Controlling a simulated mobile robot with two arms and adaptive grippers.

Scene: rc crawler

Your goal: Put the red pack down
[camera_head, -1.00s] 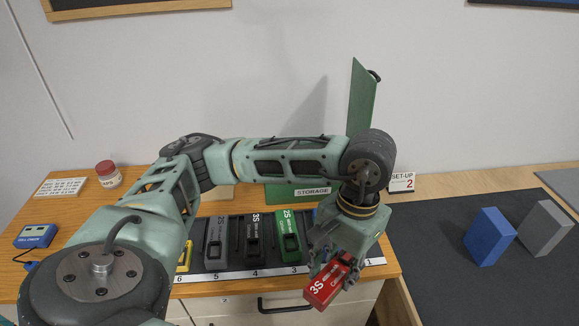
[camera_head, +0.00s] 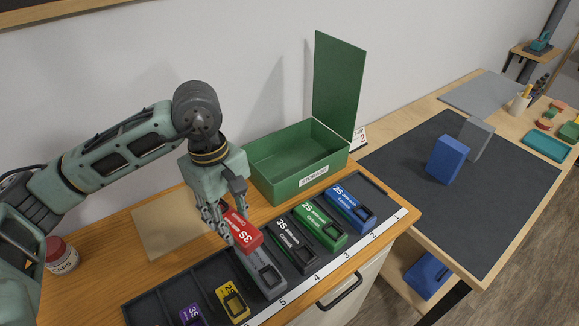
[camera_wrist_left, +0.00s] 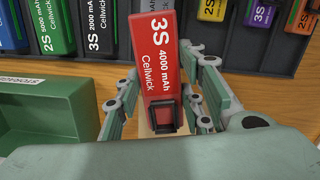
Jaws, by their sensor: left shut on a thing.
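The red 3S pack (camera_head: 243,232) is in my left gripper (camera_head: 228,216), whose fingers grip its sides. It is held in the air, tilted, and in the head view overlaps the back part of the grey pack in the dark slotted tray (camera_head: 383,198). In the left wrist view the red pack (camera_wrist_left: 160,55) lies between the two fingers (camera_wrist_left: 160,105), its printed face and black connector toward the camera. The open green storage box (camera_head: 265,180) stands behind the tray, its lid upright. My right gripper is out of view.
The tray holds blue (camera_head: 350,205), green (camera_head: 320,225), black (camera_head: 295,245), grey (camera_head: 262,278), yellow (camera_head: 232,302) and purple (camera_head: 190,316) packs. A bare tan mat (camera_head: 165,225) lies left of the box. A caps jar (camera_head: 62,255) stands at left.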

